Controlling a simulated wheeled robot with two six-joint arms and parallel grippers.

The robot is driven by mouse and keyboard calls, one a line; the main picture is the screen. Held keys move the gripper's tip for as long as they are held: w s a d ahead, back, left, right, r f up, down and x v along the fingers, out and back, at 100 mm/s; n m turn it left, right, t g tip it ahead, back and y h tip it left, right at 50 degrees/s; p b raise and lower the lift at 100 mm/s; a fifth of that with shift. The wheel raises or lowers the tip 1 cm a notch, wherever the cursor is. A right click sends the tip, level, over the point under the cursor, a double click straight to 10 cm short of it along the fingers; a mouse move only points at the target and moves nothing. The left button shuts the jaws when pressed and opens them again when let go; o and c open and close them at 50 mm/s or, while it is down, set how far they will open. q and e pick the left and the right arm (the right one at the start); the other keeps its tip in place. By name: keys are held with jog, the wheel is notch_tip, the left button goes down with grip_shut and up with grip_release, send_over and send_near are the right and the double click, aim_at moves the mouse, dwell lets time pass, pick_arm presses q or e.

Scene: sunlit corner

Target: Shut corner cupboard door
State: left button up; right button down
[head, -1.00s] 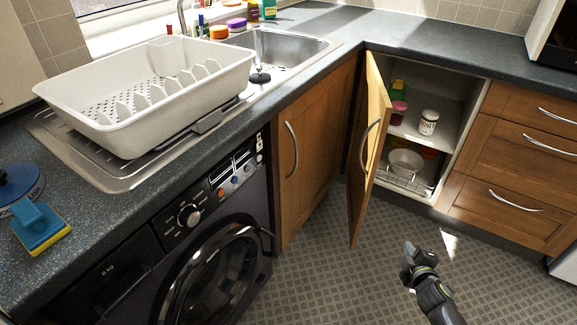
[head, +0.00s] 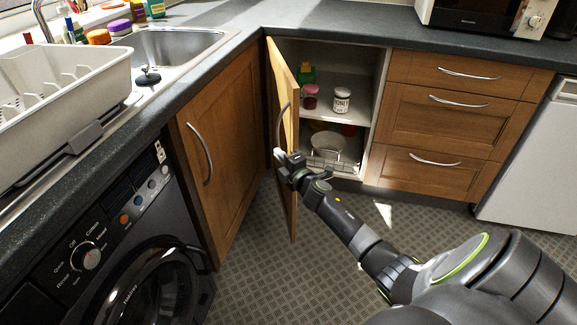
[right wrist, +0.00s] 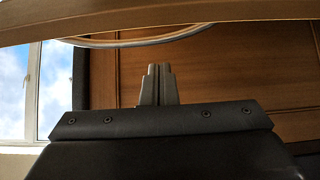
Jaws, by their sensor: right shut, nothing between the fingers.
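The corner cupboard door (head: 283,88) stands open in the head view, swung out toward me, with its curved metal handle (head: 281,122) on its left face. The open corner cupboard (head: 366,104) shows its shelves to the right of the door. My right gripper (head: 279,154) is shut and empty, at the door just below the handle; I cannot tell whether it touches. In the right wrist view the closed fingers (right wrist: 158,84) point at brown wood, with a pale curved bar (right wrist: 140,40) above them. My left gripper is not in view.
Jars (head: 342,99) and a white bowl (head: 327,145) stand inside the cupboard. A closed wooden door (head: 222,165) and the washing machine (head: 110,245) are at left. Drawers (head: 440,120) are at right. The patterned floor (head: 265,280) before the cupboard is clear.

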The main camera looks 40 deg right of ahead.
jog(key=d, duration=0.2)
jog(key=shift+w+d+f+b, duration=0.15)
jog(key=shift+w+d+b, duration=0.1)
jog(key=shift+d+b, duration=0.05)
jog(key=shift+s+d, duration=0.25)
jog(key=shift+d, duration=0.35)
